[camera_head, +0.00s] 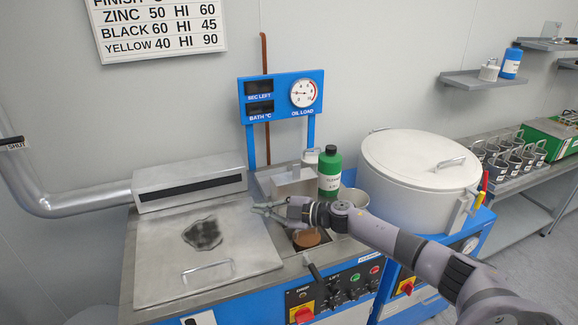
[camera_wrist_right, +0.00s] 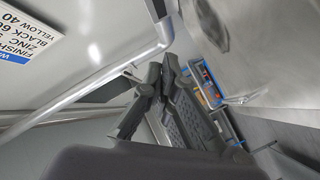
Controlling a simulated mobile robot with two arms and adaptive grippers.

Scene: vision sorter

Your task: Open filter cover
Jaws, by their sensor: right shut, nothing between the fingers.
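A square metal lid (camera_head: 150,262) with a bar handle (camera_head: 208,272) and a dark patch (camera_head: 203,233) lies flat on the left of the machine. A big round pale lid (camera_head: 415,155) with its own handle (camera_head: 450,163) lies on the drum at right. I cannot tell which one is the filter cover. My right gripper (camera_head: 257,208) is shut and empty, above the right edge of the square lid, apart from both handles. Its fingers show in the wrist view (camera_wrist_right: 155,72), with a bent pale metal bar or pipe (camera_wrist_right: 105,72) beyond them. My left gripper is not in view.
A green bottle (camera_head: 329,174) stands behind my right arm. A blue gauge panel (camera_head: 281,93) rises at the back. A control panel (camera_head: 340,288) with a lever is in front. A metal duct (camera_head: 75,204) runs at left. Several cups (camera_head: 510,158) stand on the right bench.

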